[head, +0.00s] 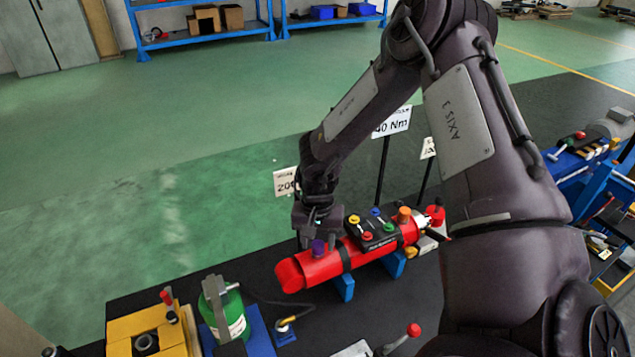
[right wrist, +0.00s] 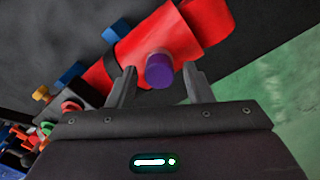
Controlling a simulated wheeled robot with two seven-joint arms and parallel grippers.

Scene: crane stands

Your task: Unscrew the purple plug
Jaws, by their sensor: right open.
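The purple plug (head: 318,248) sits on top of a red cylinder (head: 322,268) near its left end. In the right wrist view the plug (right wrist: 159,70) lies between the two fingers of my right gripper (right wrist: 160,88), with a gap on each side. My right gripper (head: 318,240) is open, pointing down over the plug. The red cylinder (right wrist: 207,22) fills the area behind the plug in the wrist view. My left gripper is not in view.
A black block with several coloured plugs (head: 372,232) and an orange plug (head: 404,214) sit along the cylinder. Blue supports (head: 345,287) hold it above the dark bench. A green bottle (head: 224,314) and yellow box (head: 150,335) stand at front left. Sign posts rise behind.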

